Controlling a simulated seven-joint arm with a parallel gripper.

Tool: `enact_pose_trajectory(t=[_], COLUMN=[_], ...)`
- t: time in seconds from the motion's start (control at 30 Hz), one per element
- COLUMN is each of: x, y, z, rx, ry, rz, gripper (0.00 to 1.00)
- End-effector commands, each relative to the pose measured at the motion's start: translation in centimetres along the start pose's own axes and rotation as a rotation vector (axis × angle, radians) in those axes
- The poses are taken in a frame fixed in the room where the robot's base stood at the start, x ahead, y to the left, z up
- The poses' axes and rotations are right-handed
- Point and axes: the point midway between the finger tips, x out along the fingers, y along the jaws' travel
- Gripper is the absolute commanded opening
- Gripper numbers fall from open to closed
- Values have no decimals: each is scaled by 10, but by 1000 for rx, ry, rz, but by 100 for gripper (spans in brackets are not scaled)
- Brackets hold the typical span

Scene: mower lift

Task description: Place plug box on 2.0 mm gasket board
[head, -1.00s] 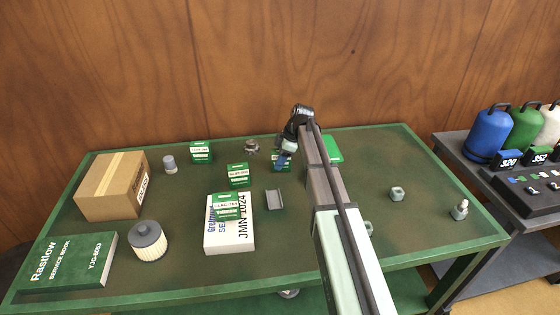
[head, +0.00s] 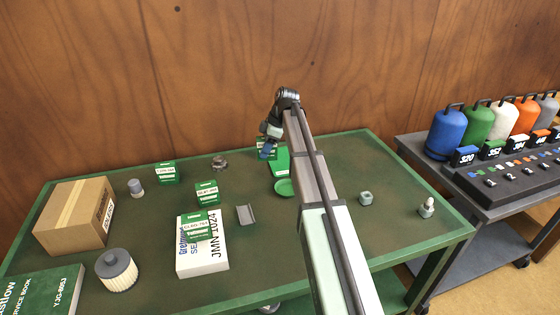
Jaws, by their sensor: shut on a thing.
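My gripper (head: 268,147) is over the back middle of the green bench. It is shut on a small green box with a white label (head: 262,141), which is mostly hidden behind the fingers. Similar green boxes with white labels stand at the back left (head: 166,172), in the middle (head: 206,192), and on a white board or flat box (head: 203,262) with blue and black print. The box on it (head: 195,226) covers part of that print. The labels are too small to read surely, so I cannot tell which is the plug box or gasket board.
A cardboard box (head: 75,218), a filter (head: 117,270), a green service book (head: 40,291) and a grey bracket (head: 245,214) lie on the bench (head: 330,235). Nuts (head: 366,198) are at right. A side table holds coloured canisters (head: 447,134).

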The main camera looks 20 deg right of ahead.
Motion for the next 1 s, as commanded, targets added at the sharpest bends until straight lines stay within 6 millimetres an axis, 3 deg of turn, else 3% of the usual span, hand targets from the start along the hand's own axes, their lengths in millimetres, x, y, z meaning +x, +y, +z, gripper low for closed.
enact_pose_trajectory(t=[0.03,0.2,0.3,0.43,0.67,1.0], x=[-9,-31,-40,-44,-36,10], y=[17,60,84,109,113,113], z=[18,63,78,78,81,100], rx=[25,83,109,132,176,178], ry=[0,0,0,-1,1,1], rz=[9,34,46,60,77,75], gripper=[5,5,5,5,5,5])
